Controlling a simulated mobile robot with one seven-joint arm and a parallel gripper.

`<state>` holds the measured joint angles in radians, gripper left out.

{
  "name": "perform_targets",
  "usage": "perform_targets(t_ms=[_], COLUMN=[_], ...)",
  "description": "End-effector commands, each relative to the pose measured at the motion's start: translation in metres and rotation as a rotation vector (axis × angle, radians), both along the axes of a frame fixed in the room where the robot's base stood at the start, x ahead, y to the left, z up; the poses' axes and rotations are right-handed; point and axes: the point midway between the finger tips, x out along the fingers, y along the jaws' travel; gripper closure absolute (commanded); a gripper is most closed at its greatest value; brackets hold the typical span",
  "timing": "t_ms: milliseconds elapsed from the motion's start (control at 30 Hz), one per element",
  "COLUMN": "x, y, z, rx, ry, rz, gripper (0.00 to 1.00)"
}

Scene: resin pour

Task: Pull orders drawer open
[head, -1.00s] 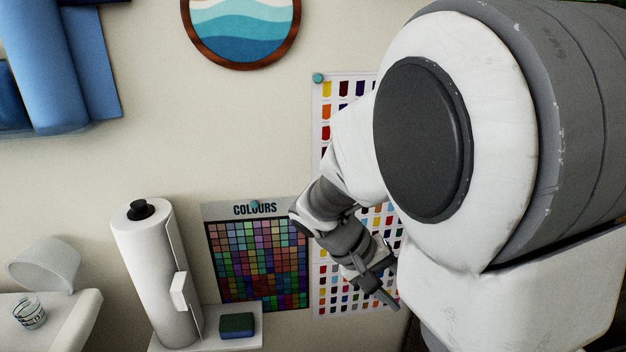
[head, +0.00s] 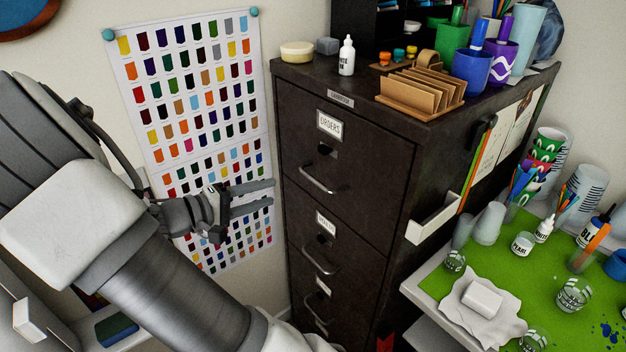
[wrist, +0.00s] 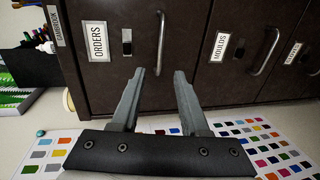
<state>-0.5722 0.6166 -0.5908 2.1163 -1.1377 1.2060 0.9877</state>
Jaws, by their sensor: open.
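The orders drawer (head: 345,160) is the top drawer of a dark filing cabinet. It is closed and has a white ORDERS label (head: 329,125) and a curved metal handle (head: 322,184). In the wrist view the label (wrist: 97,41) and the handle (wrist: 160,44) show on the drawer front, turned sideways. My gripper (head: 272,191) is open and empty, to the left of the cabinet in the head view. In the wrist view its fingers (wrist: 158,72) point towards the drawer front, with the handle ahead between the fingertips and not touched.
More drawers lie below, one labelled MOULDS (wrist: 221,47) with its own handle (wrist: 265,52). A green-topped table (head: 450,290) with cups and bottles stands at right. A colour chart (head: 190,90) hangs behind my arm.

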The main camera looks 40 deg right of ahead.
Motion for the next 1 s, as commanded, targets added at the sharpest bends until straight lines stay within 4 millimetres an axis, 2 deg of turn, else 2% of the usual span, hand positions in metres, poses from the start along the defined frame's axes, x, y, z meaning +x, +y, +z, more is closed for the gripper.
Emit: perform_targets(t_ms=[33,300,533,733,1000], x=[-0.003,-0.009,-0.014,-0.016,-0.016], y=[-0.012,-0.07,-0.112,-0.131,-0.135], z=[-0.003,-0.015,-0.023,-0.028,-0.028], rx=[-0.001,-0.001,0.0,0.002,0.002], ry=[0.003,0.003,0.003,0.002,0.002], rz=[-0.006,-0.006,-0.004,-0.003,-0.001], gripper=[0.55,0.55,0.55,0.55,0.55])
